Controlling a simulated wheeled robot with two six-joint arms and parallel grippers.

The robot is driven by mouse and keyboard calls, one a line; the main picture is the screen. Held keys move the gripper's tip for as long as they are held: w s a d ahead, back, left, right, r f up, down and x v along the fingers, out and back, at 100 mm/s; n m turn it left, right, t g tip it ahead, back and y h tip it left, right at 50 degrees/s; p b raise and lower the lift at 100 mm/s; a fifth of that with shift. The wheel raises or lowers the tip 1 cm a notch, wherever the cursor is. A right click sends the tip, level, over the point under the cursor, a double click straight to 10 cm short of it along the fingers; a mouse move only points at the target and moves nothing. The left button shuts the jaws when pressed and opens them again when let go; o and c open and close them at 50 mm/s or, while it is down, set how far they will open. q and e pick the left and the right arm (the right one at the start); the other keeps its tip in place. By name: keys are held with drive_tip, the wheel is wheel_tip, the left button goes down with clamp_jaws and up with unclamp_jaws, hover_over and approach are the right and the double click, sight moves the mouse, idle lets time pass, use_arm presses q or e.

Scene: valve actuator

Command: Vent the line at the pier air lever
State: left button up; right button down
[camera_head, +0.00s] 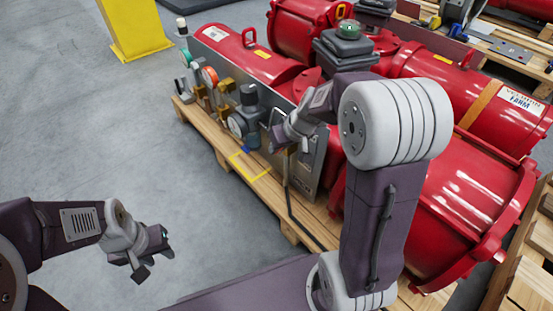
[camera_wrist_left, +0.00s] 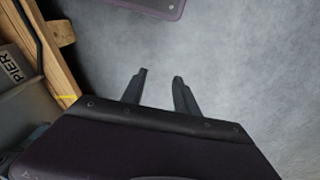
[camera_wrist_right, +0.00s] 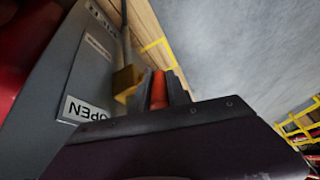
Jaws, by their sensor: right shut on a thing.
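The pier air lever shows in the right wrist view as a red-orange handle (camera_wrist_right: 158,90) beside a brass valve body (camera_wrist_right: 127,80). My right gripper (camera_wrist_right: 159,88) is shut on this handle, with a dark finger on each side. An OPEN label (camera_wrist_right: 84,110) is on the grey panel next to it. In the head view my right gripper (camera_head: 277,142) is at the panel's front face and the handle is hidden. My left gripper (camera_head: 153,260) is open and empty, low over the floor; its parted fingers show in the left wrist view (camera_wrist_left: 162,90).
The grey panel (camera_head: 308,165) stands on a wooden pallet (camera_head: 213,142) with red actuator cylinders (camera_head: 455,185) behind it. Gauges and brass valves (camera_head: 222,95) line its left part. A yellow outline (camera_head: 250,166) marks the pallet. Open floor (camera_head: 90,130) lies to the left.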

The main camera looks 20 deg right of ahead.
use_arm(q)
wheel_tip(320, 180, down, 7)
drive_tip(key=b, duration=0.4)
drive_tip(key=shift+r+b, duration=0.2)
drive_tip(key=shift+b, duration=0.1)
